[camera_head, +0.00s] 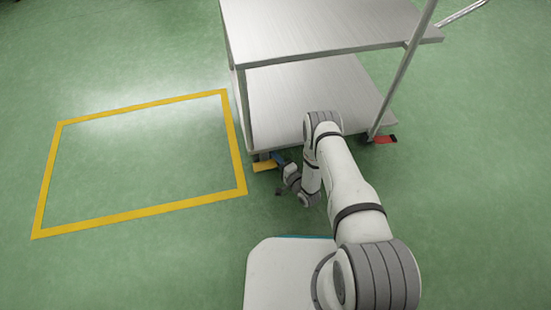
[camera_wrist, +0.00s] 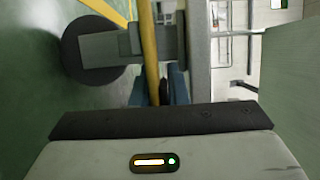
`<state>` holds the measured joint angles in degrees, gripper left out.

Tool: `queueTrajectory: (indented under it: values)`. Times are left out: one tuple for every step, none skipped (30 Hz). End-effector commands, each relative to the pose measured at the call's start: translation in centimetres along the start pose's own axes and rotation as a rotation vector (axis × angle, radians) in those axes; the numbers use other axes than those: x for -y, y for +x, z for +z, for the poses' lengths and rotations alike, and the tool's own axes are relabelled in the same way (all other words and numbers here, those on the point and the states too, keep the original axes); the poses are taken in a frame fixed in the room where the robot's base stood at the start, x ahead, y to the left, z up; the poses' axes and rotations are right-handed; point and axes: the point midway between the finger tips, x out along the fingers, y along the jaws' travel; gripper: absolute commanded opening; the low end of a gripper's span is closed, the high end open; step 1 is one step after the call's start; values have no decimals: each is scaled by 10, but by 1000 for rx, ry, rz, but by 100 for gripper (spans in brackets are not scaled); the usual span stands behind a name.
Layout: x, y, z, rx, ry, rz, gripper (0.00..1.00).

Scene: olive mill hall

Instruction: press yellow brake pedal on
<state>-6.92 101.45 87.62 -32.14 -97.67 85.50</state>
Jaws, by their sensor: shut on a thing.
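The yellow brake pedal (camera_head: 264,167) sticks out low at the near left corner of the metal cart, close to the floor. In the wrist view the pedal (camera_wrist: 150,50) is a narrow yellow bar running down between my blue fingertips. My gripper (camera_head: 280,160) reaches down beside the cart corner and is shut on this pedal. In the wrist view my gripper (camera_wrist: 158,88) partly hides the pedal's lower end. A dark caster wheel (camera_wrist: 72,52) with a grey bracket stands just left of the pedal.
The two-shelf metal cart (camera_head: 310,28) stands right behind my gripper, its lower shelf close to my arm. A red pedal (camera_head: 385,139) is at its near right corner. A yellow floor outline (camera_head: 140,208) to the left encloses empty green floor.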

Motion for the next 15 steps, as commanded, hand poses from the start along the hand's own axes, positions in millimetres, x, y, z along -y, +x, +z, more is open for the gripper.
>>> queueTrajectory:
  values:
    - [2,0,0,1,1,-5,0]
    - [1,0,0,1,4,-7,0]
    - [0,0,0,1,14,-11,0]
    - [-2,0,0,0,27,-16,0]
    - [-4,0,-1,0,45,-24,0]
    - [-6,0,-1,1,74,-37,0]
    - [-8,0,-2,1,99,-48,0]
    - [-9,0,-2,1,122,-57,0]
    - [-10,0,-2,1,152,-71,0]
    - [-10,0,-2,1,172,-79,0]
    - [-10,0,-3,1,190,-86,0]
    - [-10,-1,-3,1,209,-95,0]
    - [-10,-1,-3,1,220,-100,0]
    - [-9,-1,-3,1,228,-103,0]
    - [-8,-1,-4,1,234,-106,0]
